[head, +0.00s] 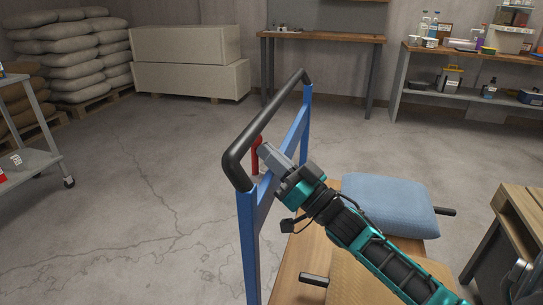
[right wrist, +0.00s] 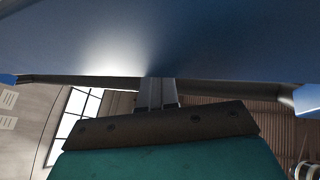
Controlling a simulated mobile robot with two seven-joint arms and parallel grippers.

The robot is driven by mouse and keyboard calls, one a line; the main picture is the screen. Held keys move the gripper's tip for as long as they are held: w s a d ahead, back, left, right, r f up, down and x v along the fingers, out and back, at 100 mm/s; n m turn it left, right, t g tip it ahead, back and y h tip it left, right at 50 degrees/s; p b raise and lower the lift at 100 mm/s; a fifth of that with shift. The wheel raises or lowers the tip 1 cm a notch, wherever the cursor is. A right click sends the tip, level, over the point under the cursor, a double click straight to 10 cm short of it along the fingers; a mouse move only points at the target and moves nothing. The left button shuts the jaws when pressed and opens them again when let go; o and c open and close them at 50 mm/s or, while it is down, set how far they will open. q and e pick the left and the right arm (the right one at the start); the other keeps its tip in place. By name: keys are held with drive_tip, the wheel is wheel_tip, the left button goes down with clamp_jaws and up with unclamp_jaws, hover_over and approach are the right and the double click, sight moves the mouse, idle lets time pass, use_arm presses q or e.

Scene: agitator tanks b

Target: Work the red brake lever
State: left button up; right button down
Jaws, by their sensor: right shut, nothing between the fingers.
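The red brake lever (head: 256,152) stands upright at the blue handle frame (head: 249,232) of a cart, under the black push bar (head: 262,125). In the right wrist view, the shut fingers (right wrist: 157,93) point at a wide blue surface (right wrist: 160,35) close ahead, and the lever does not show. My left gripper is not in view.
The cart's wooden deck (head: 288,272) carries a blue sack (head: 390,205) and a brown box (head: 350,275). The floor left of the cart is clear.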

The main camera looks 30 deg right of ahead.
sight(252, 147)
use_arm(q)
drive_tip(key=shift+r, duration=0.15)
